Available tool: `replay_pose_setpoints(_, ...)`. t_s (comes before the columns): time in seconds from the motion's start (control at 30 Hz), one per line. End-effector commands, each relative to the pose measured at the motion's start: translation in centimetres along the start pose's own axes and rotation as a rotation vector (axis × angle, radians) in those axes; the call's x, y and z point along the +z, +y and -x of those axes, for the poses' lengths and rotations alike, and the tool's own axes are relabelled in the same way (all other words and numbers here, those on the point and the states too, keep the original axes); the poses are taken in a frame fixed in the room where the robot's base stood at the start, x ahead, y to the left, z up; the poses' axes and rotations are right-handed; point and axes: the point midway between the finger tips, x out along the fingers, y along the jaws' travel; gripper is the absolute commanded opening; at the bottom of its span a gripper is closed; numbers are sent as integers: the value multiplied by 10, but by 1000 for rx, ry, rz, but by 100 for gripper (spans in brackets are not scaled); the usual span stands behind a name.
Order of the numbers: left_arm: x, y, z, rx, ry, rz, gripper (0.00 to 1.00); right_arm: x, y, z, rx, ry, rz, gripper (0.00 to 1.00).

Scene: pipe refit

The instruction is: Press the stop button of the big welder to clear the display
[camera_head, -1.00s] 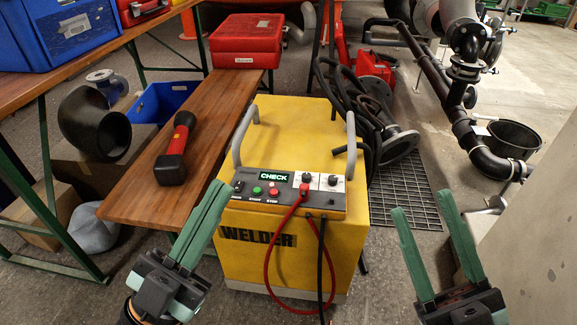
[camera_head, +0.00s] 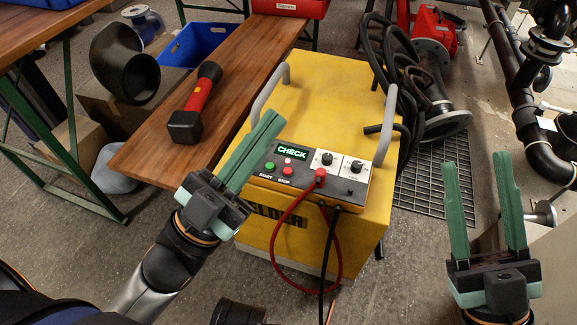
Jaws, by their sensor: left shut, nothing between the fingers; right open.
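The big yellow welder (camera_head: 330,95) stands on the floor in the middle. Its sloped panel holds a lit display (camera_head: 292,152) reading CHECK in green. Below the display are a green start button (camera_head: 268,166) and a red stop button (camera_head: 287,160), with the labels START and STOP under them. My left gripper (camera_head: 272,122) is shut and empty. Its fingers reach up across the left end of the panel and hide part of it, left of the buttons. I cannot tell whether they touch the welder. My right gripper (camera_head: 478,165) is open and empty, right of the welder.
A wooden bench (camera_head: 225,100) with a red and black flashlight (camera_head: 197,100) is on the left. Red and black cables (camera_head: 305,268) hang down the welder's front. Black hoses (camera_head: 392,50) and a flanged pipe stand behind right, over a floor grate (camera_head: 428,190).

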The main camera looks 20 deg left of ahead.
Motion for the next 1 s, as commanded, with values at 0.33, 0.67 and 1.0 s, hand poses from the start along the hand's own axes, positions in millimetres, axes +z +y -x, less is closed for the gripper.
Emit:
replay_pose_setpoints(0.33,71,-6,-51,84,-371,-53,0,49,23,-20,46,-407,-99,50)
replay_pose_setpoints(0.67,159,-3,-49,337,-851,-161,0,96,21,27,84,-945,-250,50)
replay_pose_setpoints(1.0,198,-19,-8,644,-1224,-248,0,89,-4,104,96,-1393,-399,50)
